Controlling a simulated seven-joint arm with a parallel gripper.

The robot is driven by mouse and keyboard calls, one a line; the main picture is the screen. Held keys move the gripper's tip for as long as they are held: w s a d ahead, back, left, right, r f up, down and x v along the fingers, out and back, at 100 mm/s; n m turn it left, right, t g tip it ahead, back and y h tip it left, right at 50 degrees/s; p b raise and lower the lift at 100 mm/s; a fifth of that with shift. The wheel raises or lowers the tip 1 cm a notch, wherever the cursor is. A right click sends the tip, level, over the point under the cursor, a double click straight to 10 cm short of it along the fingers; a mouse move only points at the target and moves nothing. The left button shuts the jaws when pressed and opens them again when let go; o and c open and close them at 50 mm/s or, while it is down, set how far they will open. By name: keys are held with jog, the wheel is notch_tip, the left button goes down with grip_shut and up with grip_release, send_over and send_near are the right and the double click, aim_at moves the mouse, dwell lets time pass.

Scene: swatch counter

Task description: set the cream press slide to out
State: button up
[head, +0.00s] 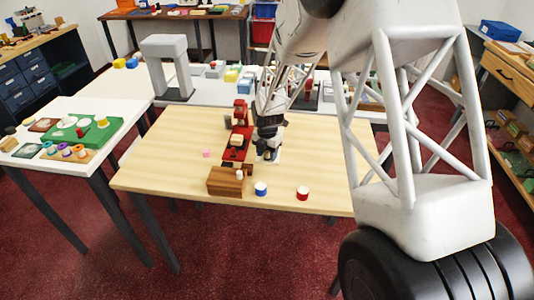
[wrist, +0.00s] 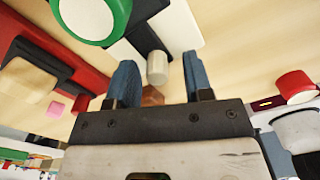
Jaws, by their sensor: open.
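My gripper (head: 267,153) is low over the wooden table, just right of a red fixture (head: 234,153) in the head view. In the wrist view its two blue fingers (wrist: 160,82) are apart. A short cream cylinder (wrist: 157,68), which looks like the slide's knob, shows between the fingertips. It stands by a white plate with a black strip (wrist: 140,38); contact with the fingers cannot be told. The red fixture, with a beige block on it, also shows at left in the wrist view (wrist: 85,72). In the head view my gripper hides most of the white plate.
A wooden block (head: 225,182), a blue-and-white cylinder (head: 261,188) and a red-and-white cylinder (head: 303,193) stand near the front edge. A small pink piece (head: 207,153) lies left of the red fixture. A green ring (wrist: 112,20) is close in the wrist view. The table's left part is clear.

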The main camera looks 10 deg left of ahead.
jog(key=shift+r, duration=3.95)
jog(key=shift+d+r, duration=0.2)
jog(key=s+d+r+m+t, duration=0.1)
jog(key=s+d+r+m, duration=1.4)
jog(key=s+d+r, duration=0.3)
jog(key=s+d+r+m, duration=0.1)
jog(key=s+d+m, duration=0.4)
jog(key=s+m, duration=0.3)
jog(key=s+d+r+m+t, duration=0.1)
jog(key=s+d+m, duration=0.5)
jog(key=s, duration=1.1)
jog(key=m, duration=0.2)
jog(key=shift+r+m+t, duration=0.3)
jog(key=shift+r, duration=0.1)
